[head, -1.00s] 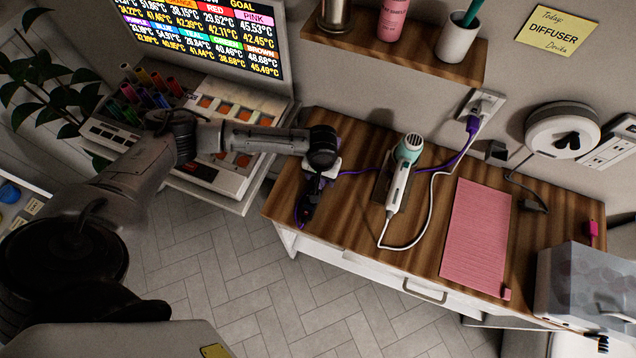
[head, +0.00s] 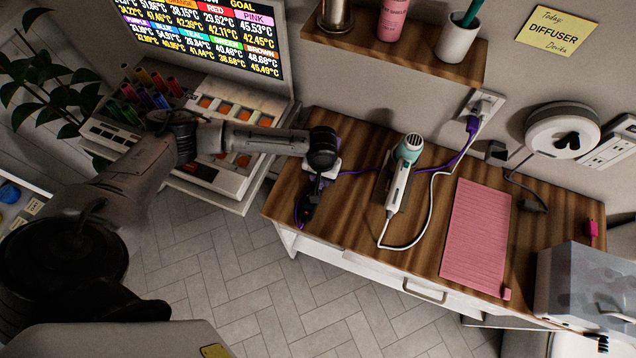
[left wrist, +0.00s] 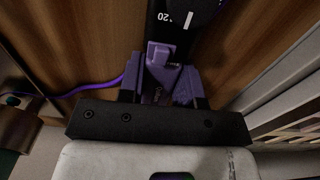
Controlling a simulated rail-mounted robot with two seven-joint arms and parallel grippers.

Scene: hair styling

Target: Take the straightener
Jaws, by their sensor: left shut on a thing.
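The straightener, dark with purple parts, lies at the left end of the wooden counter, mostly hidden under my left wrist in the head view. In the left wrist view the straightener (left wrist: 184,20) shows a black body with white markings reading 20, and purple parts between my fingers. My left gripper (left wrist: 165,88) is shut on it, close above the wood. In the head view my left gripper (head: 312,192) is small and dark, so its fingers are hard to make out. My right gripper is not in view.
A teal and white hair dryer (head: 400,175) with a looping white cable lies right of the gripper. A purple cord (head: 360,171) runs behind it towards the wall socket (head: 482,103). A pink mat (head: 478,235) covers the counter's middle right. A clear box (head: 585,285) stands at far right.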

